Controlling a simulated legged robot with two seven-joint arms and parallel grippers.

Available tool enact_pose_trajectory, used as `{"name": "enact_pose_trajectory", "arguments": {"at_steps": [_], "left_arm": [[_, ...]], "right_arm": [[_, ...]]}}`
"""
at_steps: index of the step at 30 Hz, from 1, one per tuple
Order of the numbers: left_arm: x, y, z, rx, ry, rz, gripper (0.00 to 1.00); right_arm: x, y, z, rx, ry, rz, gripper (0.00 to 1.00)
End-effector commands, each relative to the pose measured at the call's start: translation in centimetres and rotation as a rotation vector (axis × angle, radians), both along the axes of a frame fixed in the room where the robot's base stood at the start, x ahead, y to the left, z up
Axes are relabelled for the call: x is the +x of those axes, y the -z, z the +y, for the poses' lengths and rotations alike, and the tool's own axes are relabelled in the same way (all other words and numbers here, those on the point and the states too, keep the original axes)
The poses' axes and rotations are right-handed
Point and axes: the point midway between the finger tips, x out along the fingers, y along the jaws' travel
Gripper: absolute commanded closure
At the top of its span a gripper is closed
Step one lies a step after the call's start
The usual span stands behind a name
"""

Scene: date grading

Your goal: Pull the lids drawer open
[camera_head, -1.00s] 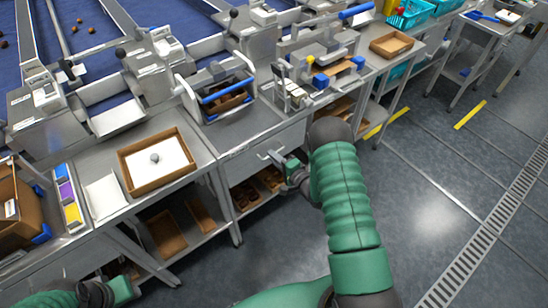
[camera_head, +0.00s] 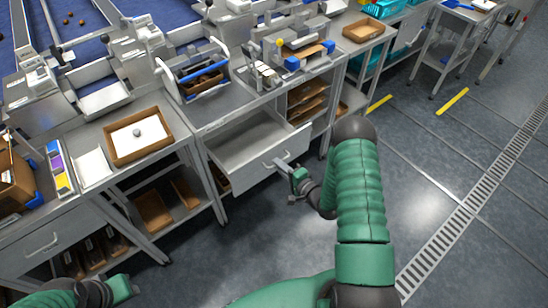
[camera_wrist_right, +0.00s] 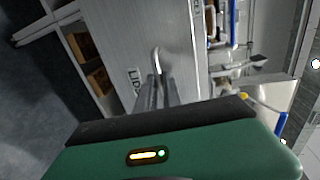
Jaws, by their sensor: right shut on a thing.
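The lids drawer (camera_head: 262,171) under the middle worktop is pulled out, and its inside looks empty in the head view. Its front also shows in the right wrist view (camera_wrist_right: 120,45) with a label reading "LID", the rest hidden by my gripper. My right gripper (camera_head: 284,166) is shut on the drawer's bar handle (camera_head: 274,158); the handle shows between the fingers in the right wrist view (camera_wrist_right: 157,60). My left gripper (camera_head: 122,288) is low at the left, away from the drawer; its fingers are not clear.
A second drawer (camera_head: 42,244), closed, sits under the left worktop. A brown tray (camera_head: 139,157) with a white sheet lies on that worktop. Shelves below hold brown boxes (camera_head: 153,212). The grey floor (camera_head: 420,180) right of the drawer is clear.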

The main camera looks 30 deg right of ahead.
Motion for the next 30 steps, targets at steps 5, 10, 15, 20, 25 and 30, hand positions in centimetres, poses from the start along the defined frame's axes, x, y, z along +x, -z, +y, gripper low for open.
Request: {"name": "enact_pose_trajectory", "arguments": {"at_steps": [5,10,15,20,25,30], "left_arm": [[0.0,-0.7,0.0,0.000,0.000,0.000,0.64],[0.0,-0.8,0.0,0.000,0.000,0.000,0.64],[0.0,-0.8,0.0,0.000,0.000,0.000,0.64],[0.0,-0.8,0.0,0.000,0.000,0.000,0.64],[0.0,-0.8,0.0,0.000,0.000,0.000,0.64],[0.0,-0.8,0.0,0.000,0.000,0.000,0.64]], "right_arm": [[-3.0,0.1,-0.1,0.002,0.000,0.008,1.00],[-4.2,0.3,-0.2,0.003,-0.002,0.008,1.00],[-4.4,0.3,-0.2,0.002,-0.004,0.007,1.00],[-4.3,0.3,-0.2,0.002,-0.003,0.008,1.00],[-4.3,0.3,-0.3,0.002,-0.002,0.007,0.73],[-4.3,0.1,-0.4,0.000,-0.001,0.003,0.68]]}}
